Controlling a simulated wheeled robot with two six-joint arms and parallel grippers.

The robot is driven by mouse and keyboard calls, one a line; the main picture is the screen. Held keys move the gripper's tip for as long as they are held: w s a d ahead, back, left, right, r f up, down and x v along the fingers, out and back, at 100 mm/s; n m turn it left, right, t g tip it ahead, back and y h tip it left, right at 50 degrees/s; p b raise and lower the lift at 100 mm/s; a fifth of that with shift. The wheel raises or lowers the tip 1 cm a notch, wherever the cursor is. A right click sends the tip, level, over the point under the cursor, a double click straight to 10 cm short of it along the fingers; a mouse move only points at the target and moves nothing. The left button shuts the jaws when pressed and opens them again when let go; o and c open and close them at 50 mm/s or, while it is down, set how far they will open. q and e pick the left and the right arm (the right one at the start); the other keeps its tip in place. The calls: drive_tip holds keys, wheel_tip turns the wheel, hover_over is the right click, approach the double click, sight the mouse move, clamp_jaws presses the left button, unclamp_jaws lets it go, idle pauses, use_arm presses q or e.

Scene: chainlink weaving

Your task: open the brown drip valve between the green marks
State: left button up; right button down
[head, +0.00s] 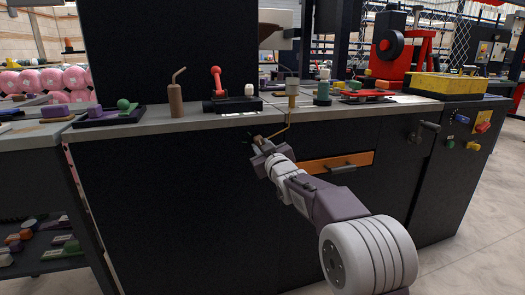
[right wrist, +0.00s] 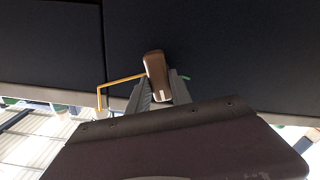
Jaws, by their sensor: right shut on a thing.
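The brown drip valve (head: 258,139) sits at the front of the dark cabinet, just below the counter edge. In the right wrist view its brown rounded handle (right wrist: 156,72) stands between my fingers, tilted slightly. My right gripper (head: 257,148) is shut on the handle; it also shows in the right wrist view (right wrist: 160,95). A green mark (right wrist: 184,77) shows just right of the handle in the right wrist view. A bit of green (head: 249,136) shows beside the valve in the head view. Any other green mark is hidden or too small to tell. My left gripper is out of view.
A thin brass pipe (head: 289,118) runs from the counter down to the valve. An orange drawer front (head: 345,160) with a dark handle is right of my gripper. A brown bottle (head: 176,100) and a red-knobbed lever (head: 216,77) stand on the counter (head: 150,123).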

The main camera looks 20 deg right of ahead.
drive_tip(key=shift+a+f+n+b, duration=0.15)
drive_tip(key=shift+n+b, duration=0.85)
drive_tip(key=shift+n, duration=0.9)
drive_tip(key=shift+a+f+n+b, duration=0.1)
drive_tip(key=shift+n+b, duration=0.9)
drive_tip(key=shift+n, duration=0.9)
drive_tip(key=c, duration=1.2)
unclamp_jaws()
drive_tip(key=shift+o, duration=0.2)
